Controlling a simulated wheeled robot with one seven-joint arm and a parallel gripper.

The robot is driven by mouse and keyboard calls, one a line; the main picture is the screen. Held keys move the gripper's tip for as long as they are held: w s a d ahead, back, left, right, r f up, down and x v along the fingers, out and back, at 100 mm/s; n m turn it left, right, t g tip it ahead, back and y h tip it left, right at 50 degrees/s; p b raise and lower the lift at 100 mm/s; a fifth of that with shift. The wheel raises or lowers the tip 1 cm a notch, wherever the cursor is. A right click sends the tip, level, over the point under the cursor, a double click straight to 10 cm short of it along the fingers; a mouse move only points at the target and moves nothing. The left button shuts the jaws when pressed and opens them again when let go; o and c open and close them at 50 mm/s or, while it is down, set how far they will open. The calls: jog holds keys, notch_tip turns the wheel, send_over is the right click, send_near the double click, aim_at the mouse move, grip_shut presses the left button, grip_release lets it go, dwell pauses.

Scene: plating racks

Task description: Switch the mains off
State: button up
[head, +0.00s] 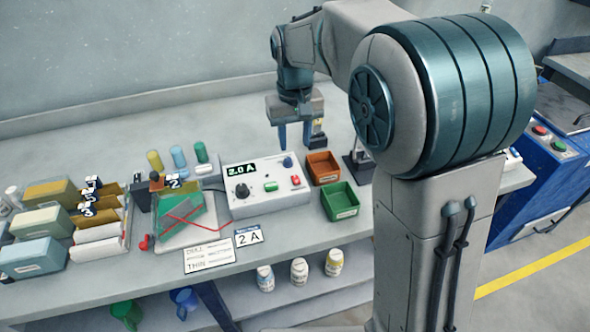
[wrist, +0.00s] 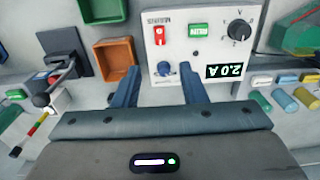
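The white power supply box (head: 262,198) stands on the bench, its display (head: 240,170) lit at 2.0 A. The red mains switch (head: 295,181) is on its right side; in the wrist view the switch (wrist: 159,36) lies by the word MAINS. Its exact position, on or off, is hard to tell. The green RUN button (wrist: 197,30) sits beside it. My gripper (head: 294,145) is open and empty above the back of the box. In the wrist view my gripper (wrist: 159,73) has its fingers either side of the blue knob (wrist: 163,68), apart from the switch.
An orange bin (head: 322,166) and a green bin (head: 340,200) stand right of the box. Racks and boxes (head: 45,222) fill the far left.

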aim_at(295, 176)
notch_tip(295, 176, down, 10)
jog(key=shift+f, duration=0.25)
grip_shut()
